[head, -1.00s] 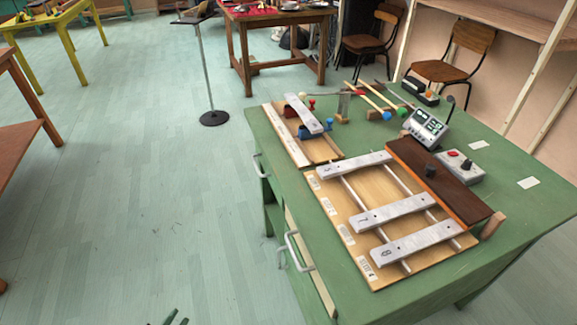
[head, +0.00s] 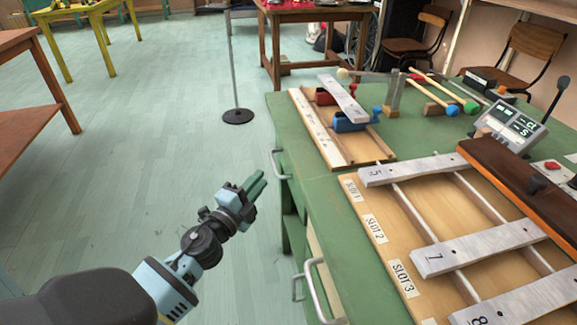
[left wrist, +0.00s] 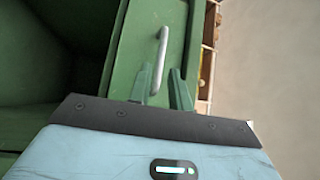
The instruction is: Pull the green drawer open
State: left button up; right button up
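The green drawer front (left wrist: 150,35) fills the middle of the left wrist view, with a pale metal bar handle (left wrist: 160,55) on it. In the head view this handle (head: 279,164) is on the left side of the green table, near its far end. My left gripper (head: 262,182) is just left of the handle, pointing at the table side. In the left wrist view its two green fingers (left wrist: 160,78) are apart and empty, with the near end of the handle ahead, roughly between them. Contact cannot be told. My right gripper is not in view.
A second handle (head: 316,290) is nearer on the same table side. The green tabletop (head: 286,112) carries a slotted board (head: 385,215) with metal bars, mallets and a display box (head: 512,128). A stand base (head: 237,116) is on the floor.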

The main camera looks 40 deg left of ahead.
aim_at(274, 161)
pick_arm(q)
jog(key=shift+r, duration=0.1)
jog(key=shift+w+a+r, duration=0.1)
jog(key=shift+w+r, duration=0.05)
jog(key=shift+w, duration=1.1)
jog(key=shift+w+a+r, duration=0.1)
jog(key=shift+w+r, duration=0.05)
jog(key=shift+w, duration=1.1)
jog(key=shift+w+a+r, duration=0.1)
jog(key=shift+w+r, duration=0.05)
jog(key=shift+w, duration=1.1)
grip_shut()
